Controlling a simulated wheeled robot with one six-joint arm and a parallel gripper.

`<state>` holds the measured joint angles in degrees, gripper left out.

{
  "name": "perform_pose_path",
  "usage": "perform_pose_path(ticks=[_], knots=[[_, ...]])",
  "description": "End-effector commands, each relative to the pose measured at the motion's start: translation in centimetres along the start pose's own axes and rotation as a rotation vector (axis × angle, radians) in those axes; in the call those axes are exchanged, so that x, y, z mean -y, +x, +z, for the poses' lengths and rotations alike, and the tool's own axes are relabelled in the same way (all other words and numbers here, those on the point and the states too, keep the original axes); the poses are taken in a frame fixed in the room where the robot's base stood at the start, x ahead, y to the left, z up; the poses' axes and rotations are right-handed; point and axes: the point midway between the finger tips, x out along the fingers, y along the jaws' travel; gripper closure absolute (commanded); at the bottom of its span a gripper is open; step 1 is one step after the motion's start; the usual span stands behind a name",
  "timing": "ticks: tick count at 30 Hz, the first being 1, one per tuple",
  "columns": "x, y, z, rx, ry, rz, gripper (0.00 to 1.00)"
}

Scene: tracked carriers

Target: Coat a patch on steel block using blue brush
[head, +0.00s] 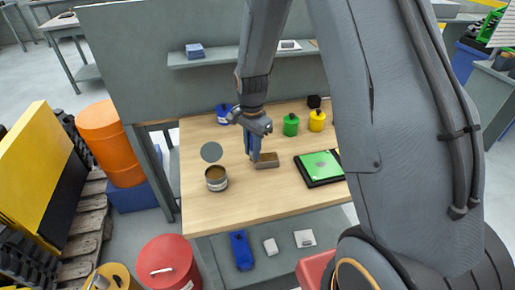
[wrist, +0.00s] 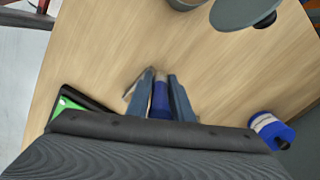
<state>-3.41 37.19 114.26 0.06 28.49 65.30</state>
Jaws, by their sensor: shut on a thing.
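My gripper (wrist: 160,82) is shut on the blue brush (wrist: 160,101). The blue handle shows upright between the two fingers in the wrist view. In the head view my gripper (head: 253,152) points down at the left end of the steel block (head: 268,162), a small grey block with a brownish top. The brush tip is mostly hidden there, and I cannot tell whether it touches the block. An open can (head: 216,180) of brown liquid stands to the left, and its rim edge shows in the wrist view (wrist: 187,4).
A round grey disc (head: 211,152) lies behind the can. A black tray with a green panel (head: 320,165) lies right of the block. Blue (head: 223,114), green (head: 290,125) and yellow (head: 317,121) containers stand at the back. The table front (head: 240,212) is clear.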

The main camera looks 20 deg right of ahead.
Motion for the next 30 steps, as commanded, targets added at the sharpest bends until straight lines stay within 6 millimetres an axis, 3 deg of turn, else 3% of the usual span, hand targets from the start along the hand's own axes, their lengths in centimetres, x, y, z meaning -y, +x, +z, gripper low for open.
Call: perform_pose_path(ticks=[14,17,30], knots=[[-1.8,-0.1,-3.0,0.001,-0.014,0.002,1.00],[-1.7,-2.1,-2.9,-0.002,-0.015,-0.003,1.00],[-1.8,-6.0,-2.8,0.000,-0.014,0.001,1.00]])
